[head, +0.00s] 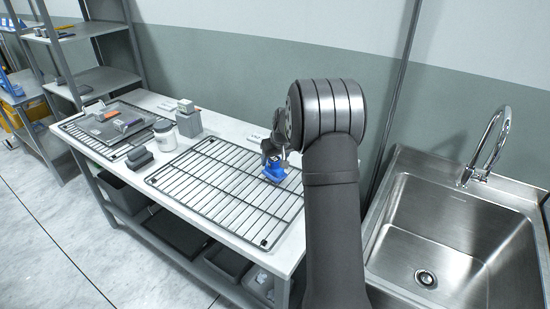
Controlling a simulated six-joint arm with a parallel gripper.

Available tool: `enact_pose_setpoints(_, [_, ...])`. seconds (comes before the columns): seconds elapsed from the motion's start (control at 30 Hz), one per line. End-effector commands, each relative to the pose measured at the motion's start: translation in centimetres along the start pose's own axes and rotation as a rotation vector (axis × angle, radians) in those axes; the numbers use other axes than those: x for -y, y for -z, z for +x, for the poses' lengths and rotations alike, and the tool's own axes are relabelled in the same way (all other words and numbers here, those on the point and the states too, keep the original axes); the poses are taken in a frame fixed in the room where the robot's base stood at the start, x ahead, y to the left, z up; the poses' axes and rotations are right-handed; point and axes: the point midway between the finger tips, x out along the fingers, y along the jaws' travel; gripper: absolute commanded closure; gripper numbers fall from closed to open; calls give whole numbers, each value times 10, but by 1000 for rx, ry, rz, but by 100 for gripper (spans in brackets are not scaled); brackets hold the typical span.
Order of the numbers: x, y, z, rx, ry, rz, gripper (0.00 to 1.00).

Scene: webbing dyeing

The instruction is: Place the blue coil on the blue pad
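A blue object that looks like the blue coil (275,173) is at the right part of a wire rack (205,205) on the white bench. My gripper (272,157) is directly above it, at or very near its top. The fingers are small and partly hidden, so I cannot tell whether they are shut on it. I cannot make out a separate blue pad.
A white jar (164,136), grey boxes (188,122) and dark grey blocks (139,157) stand between the tray and the wire rack. A steel sink (450,240) with a tap (487,150) is on the right. The rack's left and front parts are clear.

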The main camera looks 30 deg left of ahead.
Motion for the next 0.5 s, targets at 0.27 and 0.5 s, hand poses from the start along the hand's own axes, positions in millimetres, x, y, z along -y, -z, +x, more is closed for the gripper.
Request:
enact_pose_setpoints(0.27, [0, 1, -2, -1, 0, 0, 38])
enact_pose_setpoints(0.5, [0, 2, -33, -3, -1, 1, 38])
